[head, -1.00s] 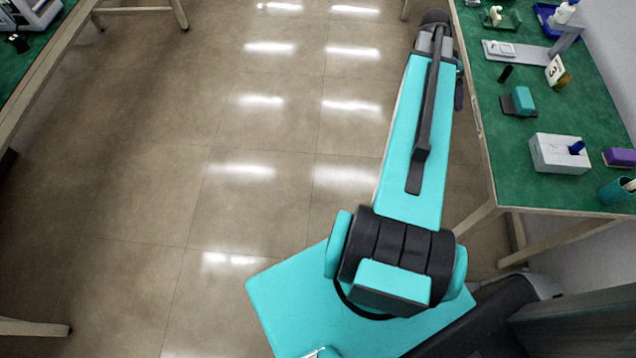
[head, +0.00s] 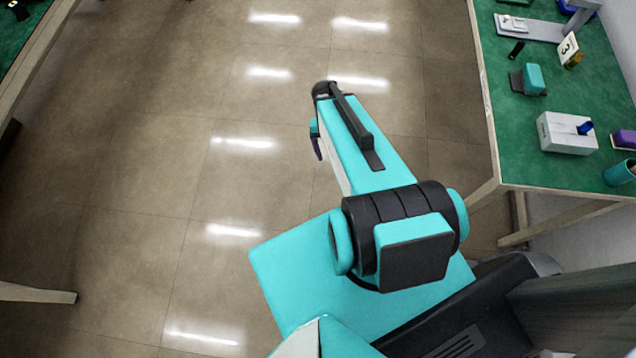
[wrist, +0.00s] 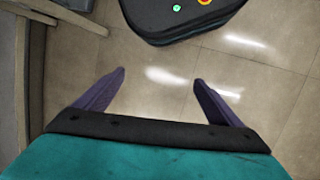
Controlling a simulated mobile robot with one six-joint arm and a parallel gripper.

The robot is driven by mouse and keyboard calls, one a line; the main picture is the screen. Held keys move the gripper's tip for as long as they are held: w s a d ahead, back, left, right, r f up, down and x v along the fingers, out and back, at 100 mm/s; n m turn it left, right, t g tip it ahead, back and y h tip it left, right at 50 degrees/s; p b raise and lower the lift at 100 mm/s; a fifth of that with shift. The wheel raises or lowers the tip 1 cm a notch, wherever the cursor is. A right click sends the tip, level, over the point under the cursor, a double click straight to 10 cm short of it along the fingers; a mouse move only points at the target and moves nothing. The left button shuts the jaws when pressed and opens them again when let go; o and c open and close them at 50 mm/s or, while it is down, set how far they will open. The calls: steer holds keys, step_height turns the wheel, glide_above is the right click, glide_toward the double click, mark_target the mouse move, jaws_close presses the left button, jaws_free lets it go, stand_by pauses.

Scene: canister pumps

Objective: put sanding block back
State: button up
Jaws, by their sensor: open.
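My gripper (wrist: 160,77) is open and empty in the wrist view, its two purple fingers apart above bare floor. In the head view only a dark purple piece of it (head: 317,147) shows beside the arm, over the aisle and away from the tables. A teal block on a dark base (head: 533,80) stands on the green bench top at the right. A purple block (head: 624,139) lies at that bench's right edge, partly cut off. I cannot tell for sure which of these is the sanding block.
The right bench (head: 515,165) also bears a white box with a blue item (head: 567,133), a teal cup (head: 619,174), a number 3 card (head: 567,47) and a small dark cylinder (head: 516,49). Another bench (head: 30,45) is at the left. The floor between is clear.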

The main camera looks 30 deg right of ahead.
steer(key=s+a+f+n+g, duration=0.2)
steer(key=s+a+f+n, duration=0.3)
steer(key=s+a, duration=0.7)
steer(key=shift+a+f+n+y, duration=0.35)
steer(key=shift+a+f, duration=0.3)
steer(key=shift+f, duration=0.3)
steer(key=shift+s, duration=0.1)
steer(key=shift+c, duration=0.4)
